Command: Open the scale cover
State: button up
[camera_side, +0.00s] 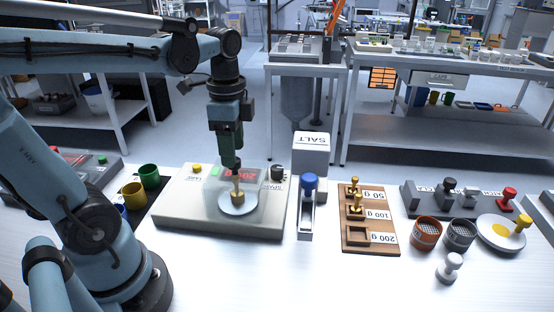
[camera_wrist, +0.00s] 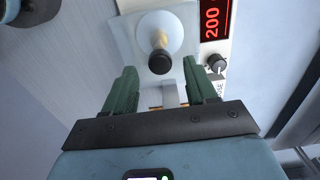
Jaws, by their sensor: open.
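The scale (camera_side: 180,212) is a pale box with a lit red display, which reads 200 in the wrist view (camera_wrist: 214,18). A see-through cover (camera_side: 262,207) appears to stand over its round pan. A brass weight (camera_side: 238,197) stands on the pan. In the wrist view a dark round knob (camera_wrist: 160,63) shows in front of the pan, between my fingers; I cannot tell for sure whether it belongs to the cover. My gripper (camera_side: 233,165) points down above the pan with its green fingers apart (camera_wrist: 159,82), holding nothing.
A blue-knobbed stand (camera_side: 308,195) and a white SALT box (camera_side: 311,150) are right of the scale. A wooden weight rack (camera_side: 356,235) has an empty 200 g slot. Coloured cups (camera_side: 148,177) stand left. Clear table lies in front.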

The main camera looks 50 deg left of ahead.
jog(key=shift+f, duration=1)
jog(key=shift+c, duration=0.2)
grip_shut()
